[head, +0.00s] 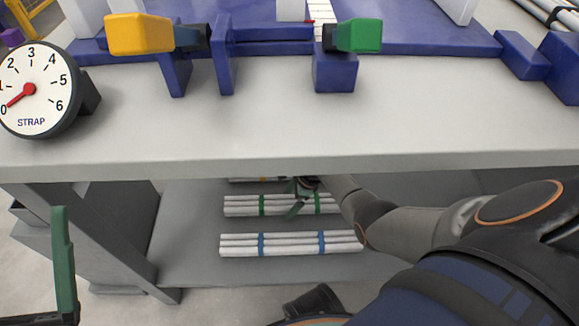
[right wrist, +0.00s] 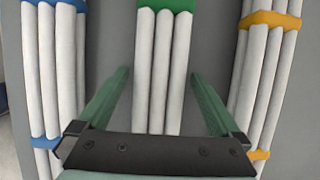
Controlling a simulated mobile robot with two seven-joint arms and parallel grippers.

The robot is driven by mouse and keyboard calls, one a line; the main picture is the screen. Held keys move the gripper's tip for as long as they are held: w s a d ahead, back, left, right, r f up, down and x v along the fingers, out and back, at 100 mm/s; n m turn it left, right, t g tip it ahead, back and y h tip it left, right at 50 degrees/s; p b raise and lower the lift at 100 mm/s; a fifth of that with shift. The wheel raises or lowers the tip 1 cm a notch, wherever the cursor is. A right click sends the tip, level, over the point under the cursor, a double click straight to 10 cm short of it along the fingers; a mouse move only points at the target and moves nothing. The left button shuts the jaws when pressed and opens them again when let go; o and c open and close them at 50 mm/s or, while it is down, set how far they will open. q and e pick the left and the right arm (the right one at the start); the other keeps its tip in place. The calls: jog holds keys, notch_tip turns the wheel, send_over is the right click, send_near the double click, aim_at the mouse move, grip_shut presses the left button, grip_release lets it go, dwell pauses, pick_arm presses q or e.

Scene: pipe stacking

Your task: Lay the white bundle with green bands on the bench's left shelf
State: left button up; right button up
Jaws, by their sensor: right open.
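The white bundle with green bands (head: 235,206) lies on the grey lower shelf (head: 190,262) under the bench top, between two other bundles. My right gripper (head: 300,195) reaches in under the top and is over this bundle's right part, hiding some of it. In the right wrist view, the open fingers of the right gripper (right wrist: 160,74) stand on either side of the bundle (right wrist: 163,60), with gaps to it. One green finger of my left gripper (head: 63,260) shows at the lower left, away from the bundles; its other finger is not clear. I cannot identify the left shelf with certainty.
A blue-banded bundle (head: 285,244) lies in front; an orange-banded one (right wrist: 265,60) lies behind, mostly hidden in the head view. The bench top (head: 250,130) overhangs them. A dark grey panel (head: 95,225) stands left. A strap dial (head: 30,90) and blue fixtures stand on top.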

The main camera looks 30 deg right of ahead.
pick_arm(q)
jog(key=shift+s+a+r+p, duration=0.1)
jog(key=shift+a+r+p, duration=0.1)
jog(key=shift+r+p, duration=1.15)
jog(key=shift+s+a+r+p, duration=0.1)
jog(key=shift+a+r+p, duration=0.05)
jog(key=shift+r+p, duration=1.15)
pick_arm(e)
jog(key=shift+v, duration=3.85)
pick_arm(q)
jog(key=shift+w+r, duration=0.1)
jog(key=shift+r, duration=0.1)
pick_arm(e)
jog(key=shift+a, duration=0.1)
